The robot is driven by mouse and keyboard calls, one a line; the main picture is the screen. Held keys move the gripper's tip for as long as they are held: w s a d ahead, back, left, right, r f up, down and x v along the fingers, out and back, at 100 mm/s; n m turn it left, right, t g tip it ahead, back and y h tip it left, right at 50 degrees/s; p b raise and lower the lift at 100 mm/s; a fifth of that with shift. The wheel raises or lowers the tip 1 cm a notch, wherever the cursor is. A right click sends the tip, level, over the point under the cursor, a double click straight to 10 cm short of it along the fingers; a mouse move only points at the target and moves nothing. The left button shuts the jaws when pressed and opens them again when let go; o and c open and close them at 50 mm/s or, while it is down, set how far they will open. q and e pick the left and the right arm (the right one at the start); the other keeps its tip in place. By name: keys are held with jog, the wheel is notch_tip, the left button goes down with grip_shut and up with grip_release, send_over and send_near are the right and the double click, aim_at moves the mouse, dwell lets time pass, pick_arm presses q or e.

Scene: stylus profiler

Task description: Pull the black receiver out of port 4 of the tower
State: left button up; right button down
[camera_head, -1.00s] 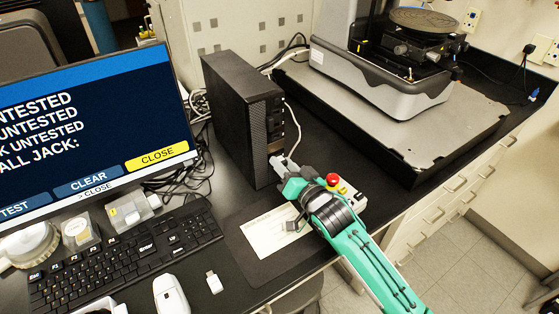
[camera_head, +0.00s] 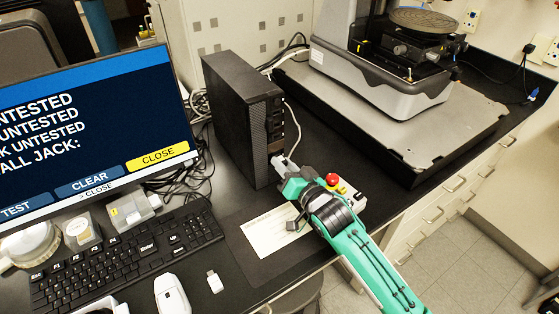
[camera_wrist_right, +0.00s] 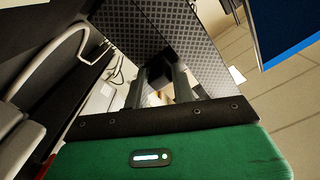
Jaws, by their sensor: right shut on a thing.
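The black tower (camera_head: 235,110) stands upright on the dark bench, in the middle of the head view. Its meshed front also shows in the right wrist view (camera_wrist_right: 150,28). My right gripper (camera_head: 280,160) is at the lower part of the tower's front face. In the wrist view its two grey fingers (camera_wrist_right: 160,72) reach to the tower's front and are shut on a small dark thing between them, which I take for the black receiver. The receiver is mostly hidden by the fingers, and I cannot read the port number.
A monitor (camera_head: 90,125) and keyboard (camera_head: 120,255) are at the left. A white mouse (camera_head: 171,294) and small white USB stick (camera_head: 214,281) lie in front. A box with a red button (camera_head: 333,179) sits beside my right wrist. The profiler (camera_head: 390,75) stands behind right.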

dwell(0.5)
jog(key=shift+s+d+p, duration=0.3)
jog(key=shift+s+d, duration=0.05)
jog(key=shift+s, duration=0.05)
jog(key=shift+s, duration=0.1)
jog(key=shift+s+d, duration=0.25)
jog(key=shift+p+v, duration=0.9)
jog(key=shift+v, duration=0.6)
jog(key=s+d+r+p, duration=0.2)
jog(key=p, duration=0.1)
jog(key=s+d+r+p, duration=0.1)
jog(key=s, duration=0.1)
jog(key=shift+s, duration=0.1)
dwell(0.4)
